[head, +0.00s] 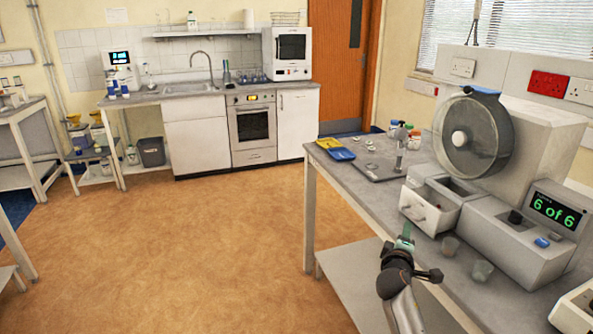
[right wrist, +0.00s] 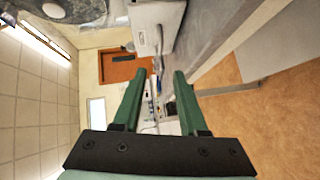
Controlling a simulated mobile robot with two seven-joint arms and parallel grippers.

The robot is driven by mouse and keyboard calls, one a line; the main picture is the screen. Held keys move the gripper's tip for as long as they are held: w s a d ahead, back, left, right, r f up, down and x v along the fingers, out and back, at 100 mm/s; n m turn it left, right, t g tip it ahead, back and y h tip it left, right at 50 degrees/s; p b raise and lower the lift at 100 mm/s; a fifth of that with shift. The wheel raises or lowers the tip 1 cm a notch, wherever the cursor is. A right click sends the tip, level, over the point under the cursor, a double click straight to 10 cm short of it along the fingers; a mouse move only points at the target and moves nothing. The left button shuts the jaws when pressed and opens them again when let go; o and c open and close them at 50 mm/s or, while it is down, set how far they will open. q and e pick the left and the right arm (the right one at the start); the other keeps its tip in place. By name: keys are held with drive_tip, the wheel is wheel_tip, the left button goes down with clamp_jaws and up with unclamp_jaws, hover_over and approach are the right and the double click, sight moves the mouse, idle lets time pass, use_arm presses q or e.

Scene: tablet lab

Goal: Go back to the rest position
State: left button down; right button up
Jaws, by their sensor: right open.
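My right gripper (head: 405,236) is in the head view, at the front edge of the lab bench on the right. Its green fingers point away from me, near the open drawer of the tablet machine. In the right wrist view the two green fingers (right wrist: 158,76) stand apart with nothing between them. My left gripper is not in view.
Blue and yellow trays (head: 341,154) lie farther back. The brown floor (head: 200,250) is clear.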

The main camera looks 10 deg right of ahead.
drive_tip(key=s+a+f+m+g+y, duration=0.25)
drive_tip(key=s+a+f+y, duration=0.65)
drive_tip(key=s+a+f, duration=1.1)
drive_tip(key=s+a+f+m+y, duration=0.1)
drive_tip(key=s+a+f+m, duration=0.1)
drive_tip(key=s, duration=0.5)
drive_tip(key=s+a+f+m+y+p, duration=0.1)
drive_tip(key=s+a+m+y, duration=0.1)
drive_tip(key=s+a, duration=0.2)
drive_tip(key=s+g, duration=0.1)
drive_tip(key=s, duration=0.1)
drive_tip(key=shift+s+f+y, duration=0.3)
drive_tip(key=shift+s+f, duration=0.1)
